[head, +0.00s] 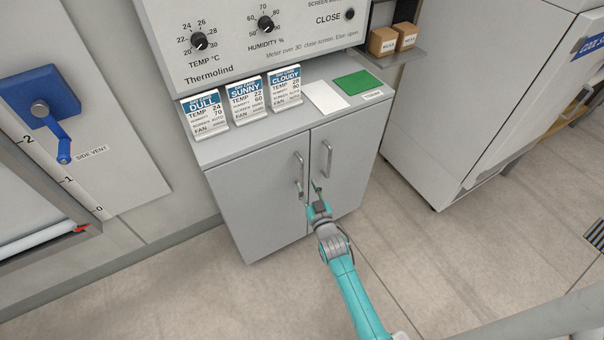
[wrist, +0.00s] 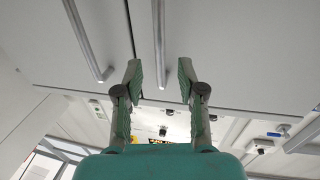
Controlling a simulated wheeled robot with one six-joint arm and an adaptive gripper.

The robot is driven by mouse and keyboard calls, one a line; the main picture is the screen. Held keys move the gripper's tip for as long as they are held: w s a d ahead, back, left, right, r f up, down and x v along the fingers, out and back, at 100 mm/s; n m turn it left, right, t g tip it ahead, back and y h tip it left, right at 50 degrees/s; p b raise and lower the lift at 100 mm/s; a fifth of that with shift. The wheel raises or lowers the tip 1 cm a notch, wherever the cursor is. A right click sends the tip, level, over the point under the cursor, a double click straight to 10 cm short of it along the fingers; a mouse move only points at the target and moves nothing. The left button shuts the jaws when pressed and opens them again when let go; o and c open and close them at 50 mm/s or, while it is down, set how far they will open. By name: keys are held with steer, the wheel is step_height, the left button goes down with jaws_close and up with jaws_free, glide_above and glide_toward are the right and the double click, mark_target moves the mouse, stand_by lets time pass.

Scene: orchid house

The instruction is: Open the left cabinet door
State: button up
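The grey cabinet has two shut doors side by side. The left door (head: 254,204) has an upright bar handle (head: 299,168) near the middle seam. The right door (head: 352,160) has a matching handle (head: 327,158). The wrist view looks upside down relative to the head view. There my gripper's fingers (wrist: 160,80) stand apart, with the left door's handle (wrist: 159,40) lined up between them. I cannot tell how deep the fingers reach around the bar. The right door's handle (wrist: 88,42) is outside the fingers.
A white unit (head: 470,90) stands to the right. The floor before the doors is clear apart from my arm.

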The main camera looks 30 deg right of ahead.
mark_target(302, 174)
steer(key=w, duration=0.3)
steer(key=w+d, duration=0.1)
steer(key=w, duration=0.2)
steer(key=shift+w+d, duration=0.1)
steer(key=shift+w, duration=0.05)
jaws_close()
